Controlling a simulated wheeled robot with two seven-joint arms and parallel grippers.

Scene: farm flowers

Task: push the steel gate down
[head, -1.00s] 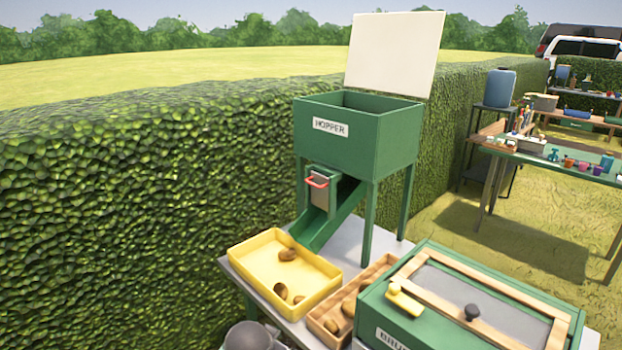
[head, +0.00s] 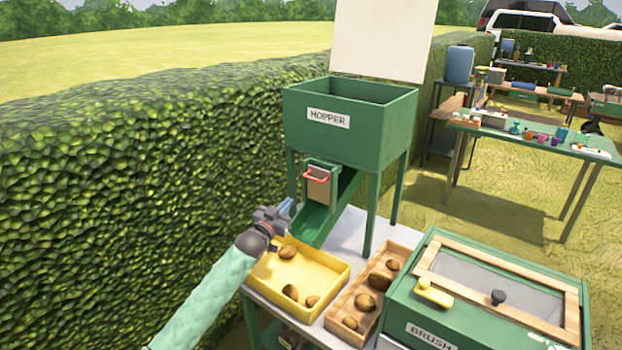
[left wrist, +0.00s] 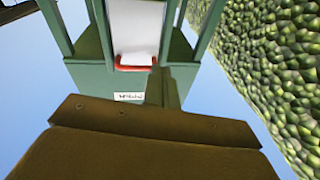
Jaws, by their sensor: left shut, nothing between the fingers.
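The steel gate (head: 319,192) is a grey plate in a green frame on the front of the green hopper (head: 340,140). Its red handle (head: 316,177) is at the plate's upper part. Below it the green chute (head: 318,222) slopes down. My left gripper (head: 285,207) is shut and empty, in front of and below the gate, to its left and apart from it. The left wrist view shows the gate (left wrist: 135,25) and red handle (left wrist: 134,66) with the hopper label upside down. My right gripper is not in view.
A yellow tray (head: 318,262) with several potatoes lies below the chute, under my left gripper. A wooden crate (head: 338,318) of potatoes and a green brush box (head: 455,312) stand to the right. A hedge (head: 120,190) runs along the left.

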